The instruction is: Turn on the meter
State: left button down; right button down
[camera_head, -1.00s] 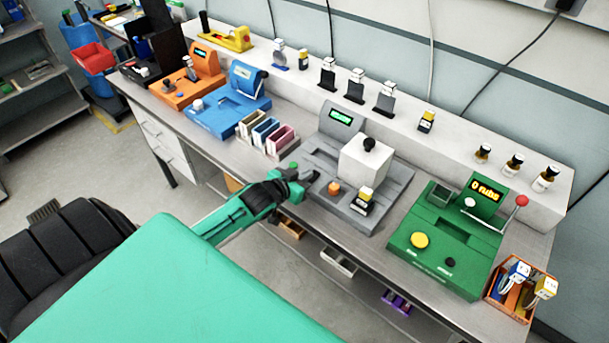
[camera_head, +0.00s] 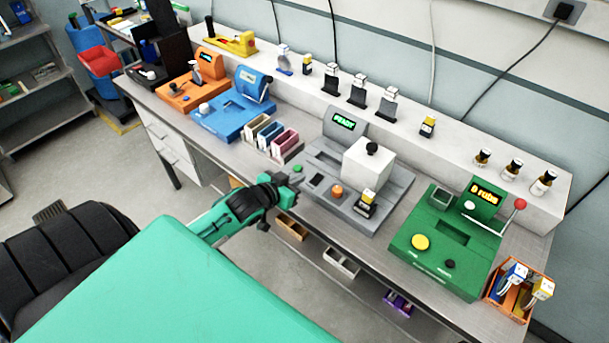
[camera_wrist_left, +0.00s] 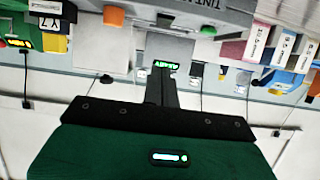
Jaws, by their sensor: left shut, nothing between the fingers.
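The meter, a grey device (camera_head: 384,187) with a white block and a black knob on top, stands in the middle of the bench. Its small screen (camera_head: 343,121) is lit with green text that reads like "READY". On its front deck are a green button (camera_head: 297,168), a black switch (camera_head: 316,180) and an orange button (camera_head: 336,191). In the left wrist view the meter is upside down, with its lit screen (camera_wrist_left: 165,65) and orange button (camera_wrist_left: 113,16). My left gripper (camera_head: 294,181) is shut and empty, just off the meter's front left edge. My right gripper is out of view.
A green device (camera_head: 440,245) with a red-tipped lever stands to the right, beside an orange box (camera_head: 510,299). Coloured bins (camera_head: 270,140), a blue device (camera_head: 228,120) and an orange device (camera_head: 190,90) stand to the left. Small bottles line the white ledge behind.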

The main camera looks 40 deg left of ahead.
pick_arm(q)
jog(key=shift+f+b+v, duration=0.25)
jog(key=shift+b+v, duration=0.1)
jog(key=shift+v, duration=0.9)
jog(key=shift+f+b+v, duration=0.25)
jog(key=shift+b+v, duration=0.05)
jog(key=shift+v, duration=0.9)
jog(key=shift+s, duration=0.2)
jog(key=s+a+f+n+g+y, duration=0.1)
jog(key=s+f+g, duration=0.35)
jog(key=f, duration=1.35)
jog(key=s+a+f+g+y, duration=0.15)
jog(key=s+f, duration=0.55)
jog(key=f, duration=1)
jog(key=s+d+f+m+g, duration=0.1)
jog(key=s+d+f+g, duration=0.1)
jog(key=s+d+f, duration=0.2)
jog(key=s+d+f+g+h, duration=0.1)
jog(key=s+d+f, duration=0.4)
jog(key=s+f, duration=0.5)
jog(key=s+d+f+m+g+b, duration=0.1)
jog(key=s+d+f+g, duration=0.2)
jog(key=s+f, duration=0.5)
jog(key=s+d, duration=0.1)
jog(key=s, duration=0.5)
jog(key=shift+s+d+m+g, duration=0.25)
jog(key=shift+s+m+g, duration=0.05)
jog(key=shift+s+g, duration=0.1)
